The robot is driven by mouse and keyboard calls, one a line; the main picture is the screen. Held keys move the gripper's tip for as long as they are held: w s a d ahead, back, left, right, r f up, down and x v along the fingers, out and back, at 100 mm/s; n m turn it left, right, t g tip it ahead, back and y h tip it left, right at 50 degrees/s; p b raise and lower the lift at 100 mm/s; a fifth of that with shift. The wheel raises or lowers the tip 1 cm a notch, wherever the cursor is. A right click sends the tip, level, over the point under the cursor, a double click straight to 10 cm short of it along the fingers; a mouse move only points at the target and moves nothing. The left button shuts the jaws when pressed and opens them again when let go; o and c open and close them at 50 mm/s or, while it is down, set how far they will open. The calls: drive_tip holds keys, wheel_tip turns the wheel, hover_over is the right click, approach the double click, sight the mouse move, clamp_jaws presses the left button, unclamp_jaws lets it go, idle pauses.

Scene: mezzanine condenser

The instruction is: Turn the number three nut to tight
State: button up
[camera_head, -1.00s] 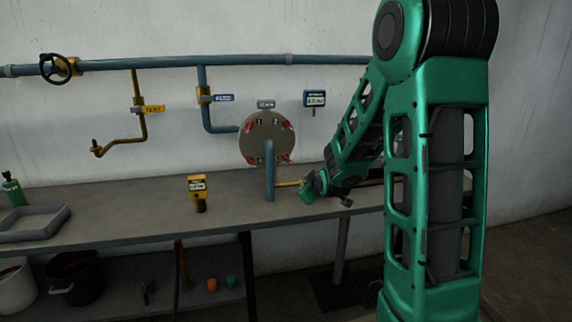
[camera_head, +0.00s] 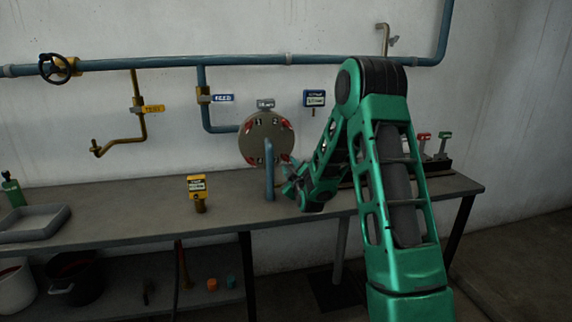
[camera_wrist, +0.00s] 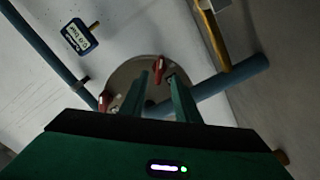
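The round grey-brown flange plate (camera_head: 262,141) is on the wall pipe, with several red nuts around its rim, including one at the upper right (camera_head: 284,125). Their number labels are too small to read. My gripper (camera_head: 290,172) is beside the lower right of the plate. In the wrist view my gripper (camera_wrist: 160,92) has its two green fingers apart, pointing at the plate (camera_wrist: 126,74). A red nut (camera_wrist: 158,68) shows just beyond the gap between the fingertips; I cannot tell whether they touch it. Another red nut (camera_wrist: 104,100) is left of the fingers.
A blue vertical pipe (camera_head: 269,178) rises from the bench in front of the plate and crosses near the fingers in the wrist view (camera_wrist: 228,84). A yellow gauge (camera_head: 197,187) stands on the bench (camera_head: 130,205). A blue display (camera_head: 314,98) hangs right of the plate.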

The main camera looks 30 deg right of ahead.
sight(287, 160)
drive_tip(key=shift+x, duration=2.5)
clamp_jaws()
drive_tip(key=shift+d, duration=0.1)
